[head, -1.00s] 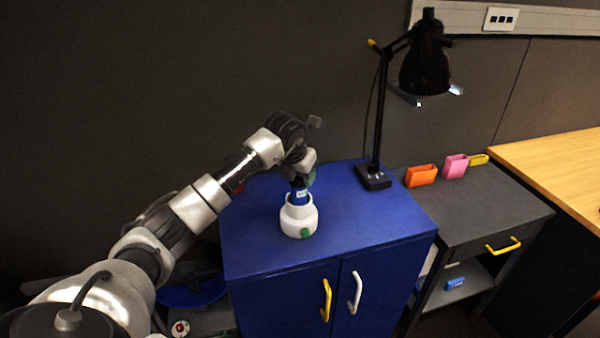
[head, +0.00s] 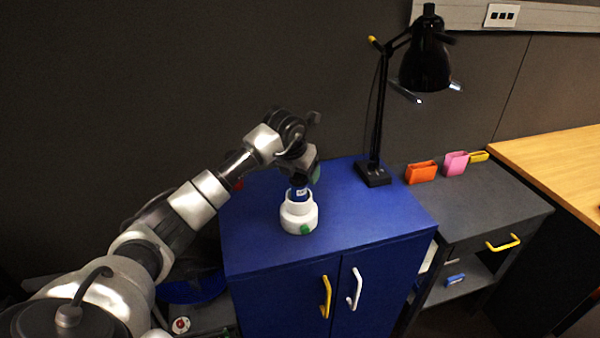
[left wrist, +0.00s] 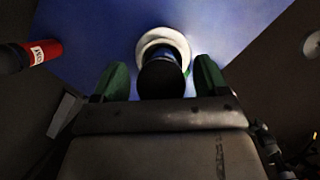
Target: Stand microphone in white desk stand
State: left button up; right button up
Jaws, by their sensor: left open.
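The white desk stand (head: 299,219) is on the blue cabinet top and has a green spot on its front. The microphone (head: 300,194), blue with a pale label, is upright in the stand's opening. In the left wrist view the microphone's dark end (left wrist: 161,80) faces the camera, with the stand's white rim (left wrist: 146,40) around its blue body. My left gripper (head: 303,178) is just above the stand at the microphone's upper end. Its green fingers (left wrist: 160,78) are open, one on each side of the microphone, with gaps visible. My right gripper is not in view.
A red cylinder with a white label (left wrist: 38,54) is at the left in the wrist view. A black desk lamp (head: 373,175) stands at the cabinet's back right. Orange (head: 421,173) and pink (head: 456,164) holders are on the grey unit. The cabinet top's front right is clear.

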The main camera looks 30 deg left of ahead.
pick_arm(q)
jog(key=b+v, duration=0.1)
jog(key=v, duration=1)
jog(key=shift+b, duration=0.3)
jog(key=shift+r, duration=0.1)
